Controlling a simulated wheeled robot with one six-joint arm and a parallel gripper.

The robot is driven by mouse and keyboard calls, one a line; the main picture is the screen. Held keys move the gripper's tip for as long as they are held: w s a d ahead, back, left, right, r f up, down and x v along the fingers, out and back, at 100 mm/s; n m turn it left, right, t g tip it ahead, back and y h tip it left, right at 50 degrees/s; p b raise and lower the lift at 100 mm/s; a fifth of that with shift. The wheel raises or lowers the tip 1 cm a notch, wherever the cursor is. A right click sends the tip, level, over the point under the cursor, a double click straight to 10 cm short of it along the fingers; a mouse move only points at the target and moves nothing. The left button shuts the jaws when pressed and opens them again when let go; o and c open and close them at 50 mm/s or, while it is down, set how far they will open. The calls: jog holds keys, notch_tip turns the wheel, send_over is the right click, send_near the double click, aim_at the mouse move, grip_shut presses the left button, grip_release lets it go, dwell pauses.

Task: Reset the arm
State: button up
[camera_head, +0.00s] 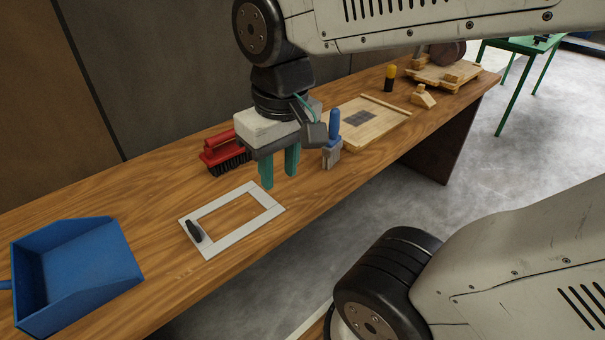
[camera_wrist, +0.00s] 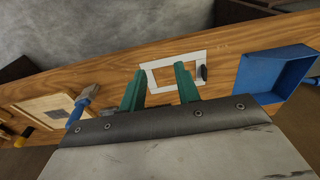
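My gripper (camera_head: 279,168) hangs over the wooden workbench (camera_head: 158,262), with its green fingers pointing down. In the wrist view my gripper (camera_wrist: 159,82) has its two fingers apart with nothing between them. It is above and a little behind the white rectangular frame (camera_head: 218,244) lying on the bench. A small dark object (camera_head: 194,231) rests on the left side of that frame. The frame also shows in the wrist view (camera_wrist: 186,58), beyond the fingertips.
A blue dustpan (camera_head: 80,268) lies at the left. A red brush (camera_head: 222,150) stands behind my gripper. A blue-handled brush (camera_head: 333,140) is just right of it. Further right are a wooden board (camera_head: 372,128), a yellow-and-black item (camera_head: 390,78) and a wooden block (camera_head: 424,97). A green table (camera_head: 520,45) stands beyond.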

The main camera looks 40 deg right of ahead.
jog(key=s, duration=0.2)
jog(key=s+d, duration=0.1)
jog(key=s, duration=0.1)
jog(key=shift+d, duration=0.1)
dwell(1.1)
